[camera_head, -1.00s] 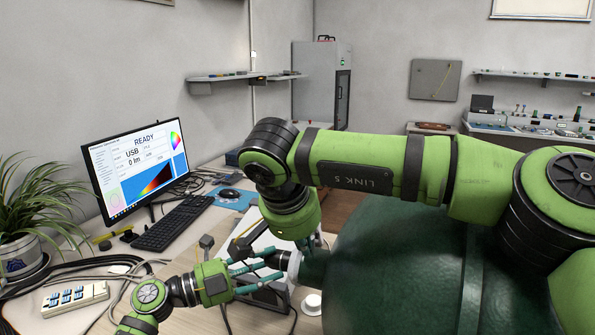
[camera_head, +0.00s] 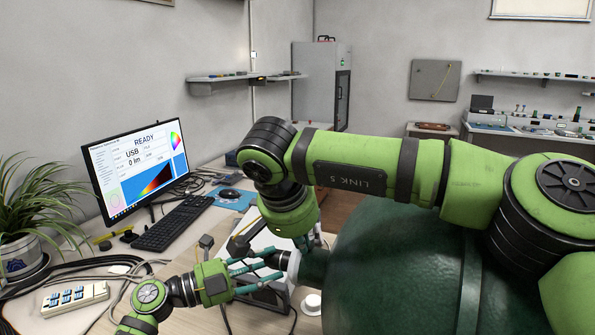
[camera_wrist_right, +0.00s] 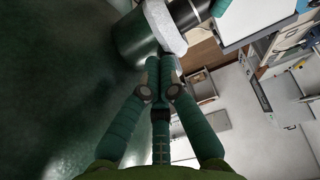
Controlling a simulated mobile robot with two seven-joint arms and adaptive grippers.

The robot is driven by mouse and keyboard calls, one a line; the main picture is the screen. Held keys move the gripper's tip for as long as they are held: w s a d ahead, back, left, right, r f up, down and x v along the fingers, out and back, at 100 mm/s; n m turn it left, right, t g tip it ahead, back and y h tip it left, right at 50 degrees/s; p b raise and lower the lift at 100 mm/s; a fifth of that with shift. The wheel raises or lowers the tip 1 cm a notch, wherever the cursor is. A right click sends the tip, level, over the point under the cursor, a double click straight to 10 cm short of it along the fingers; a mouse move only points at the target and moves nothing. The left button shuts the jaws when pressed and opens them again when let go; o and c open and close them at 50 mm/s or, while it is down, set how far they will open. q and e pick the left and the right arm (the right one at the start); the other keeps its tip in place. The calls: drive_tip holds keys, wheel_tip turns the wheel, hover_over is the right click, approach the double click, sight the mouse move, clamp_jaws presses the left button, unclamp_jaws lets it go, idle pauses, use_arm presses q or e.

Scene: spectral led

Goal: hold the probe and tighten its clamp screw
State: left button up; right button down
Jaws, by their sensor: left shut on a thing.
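The probe (camera_head: 270,265) is a dark cylinder lying level between my left gripper's fingers, its right end toward the big dark green sphere (camera_head: 400,270). A pale collar (camera_head: 294,263) sits at the sphere's port; it also shows in the right wrist view (camera_wrist_right: 164,27). My left gripper (camera_head: 262,276) is shut on the probe. My right gripper (camera_head: 308,240) reaches down from above beside the collar. In the right wrist view its fingertips (camera_wrist_right: 162,66) come close together just below the collar. The clamp screw cannot be made out; the fingertips may hide it.
A monitor (camera_head: 138,168) reading READY, a keyboard (camera_head: 172,222) and a mouse (camera_head: 229,193) stand on the desk behind. A plant (camera_head: 32,200), cables and a white button box (camera_head: 75,298) lie at left. A small white round part (camera_head: 311,304) sits before the sphere.

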use_arm(q)
drive_tip(key=shift+r, duration=0.2)
use_arm(e)
wheel_tip(320, 180, up, 6)
drive_tip(key=shift+s+a, duration=0.15)
drive_tip(key=shift+s, duration=0.1)
idle(0.4)
idle(0.4)
use_arm(q)
drive_tip(key=o, duration=1.1)
drive_tip(key=shift+o, duration=0.5)
drive_tip(key=shift+w+d+f, duration=0.1)
use_arm(e)
drive_tip(key=shift+w, duration=0.1)
use_arm(q)
drive_tip(key=shift+f, duration=0.1)
